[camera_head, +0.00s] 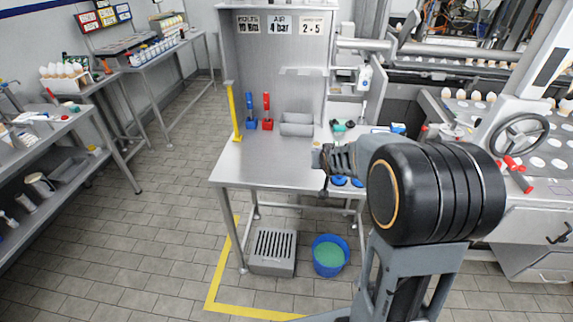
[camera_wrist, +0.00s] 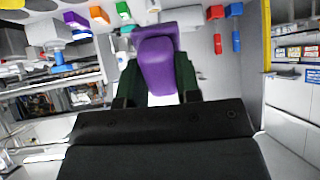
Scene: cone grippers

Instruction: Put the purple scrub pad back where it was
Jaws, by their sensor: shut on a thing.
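The purple scrub pad (camera_wrist: 158,68) is between the two dark green fingers of my gripper (camera_wrist: 157,75) in the wrist view. My gripper is shut on it. A wider purple part shows at the pad's far end; I cannot tell whether it belongs to the pad. In the head view my gripper (camera_head: 324,162) is above the right part of the steel table (camera_head: 262,170), pointing left. The pad cannot be made out there, and my arm hides part of the table's right side.
A blue stand (camera_head: 250,112), a red stand (camera_head: 267,112) and a grey holder (camera_head: 297,125) stand at the table's back. A yellow post (camera_head: 234,112) rises at its left. Small items crowd the back right. The table's front left is clear. A blue bucket (camera_head: 330,241) stands below.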

